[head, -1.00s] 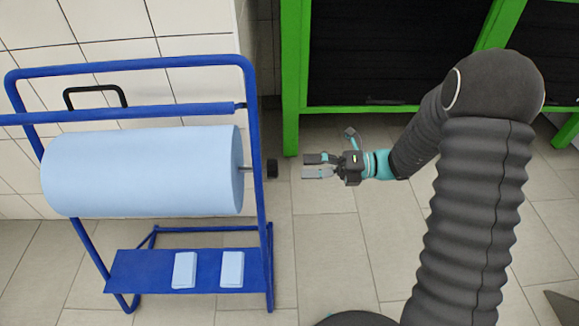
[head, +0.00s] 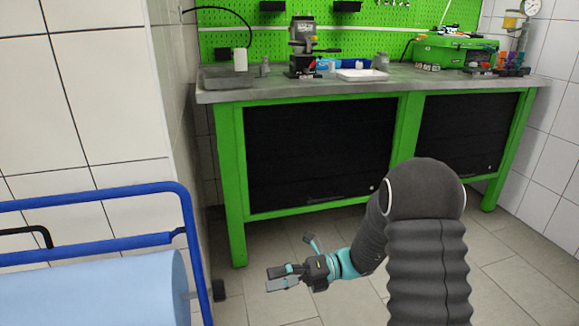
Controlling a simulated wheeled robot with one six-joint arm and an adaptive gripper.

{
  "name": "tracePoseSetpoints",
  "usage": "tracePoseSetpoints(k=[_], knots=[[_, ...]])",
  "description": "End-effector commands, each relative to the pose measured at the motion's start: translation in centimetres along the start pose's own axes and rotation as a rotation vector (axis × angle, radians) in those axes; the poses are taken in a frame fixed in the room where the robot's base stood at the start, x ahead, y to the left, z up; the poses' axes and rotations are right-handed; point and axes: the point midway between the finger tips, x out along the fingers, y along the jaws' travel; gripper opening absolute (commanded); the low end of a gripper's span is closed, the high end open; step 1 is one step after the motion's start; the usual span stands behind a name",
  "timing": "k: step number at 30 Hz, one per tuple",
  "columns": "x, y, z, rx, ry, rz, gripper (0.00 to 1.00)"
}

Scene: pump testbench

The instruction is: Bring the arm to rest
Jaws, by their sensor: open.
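My gripper (head: 267,278) is in the lower middle of the head view, at the end of my arm. Its fingers point left and stand apart, with nothing between them. It hangs over the tiled floor, in front of the workbench's left leg and to the right of the blue roll stand. It appears apart from both.
A blue roll stand (head: 120,243) with a light blue roll (head: 95,290) is at the lower left. A green workbench (head: 238,215) stands behind, with a pump device (head: 303,45) and a white tray (head: 362,75) on top. Tiled floor (head: 520,270) is clear at right.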

Motion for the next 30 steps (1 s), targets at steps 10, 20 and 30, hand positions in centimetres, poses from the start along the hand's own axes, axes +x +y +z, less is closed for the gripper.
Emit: tracePoseSetpoints(k=[10, 20, 30], knots=[[-0.5, -4.0, -6.0, -0.493, 0.258, -0.146, 0.73], [-4.3, -1.4, -12.7, -1.149, 0.8, -0.187, 0.73], [-9.6, 3.7, -15.3, -1.651, 1.359, -0.13, 0.73]])
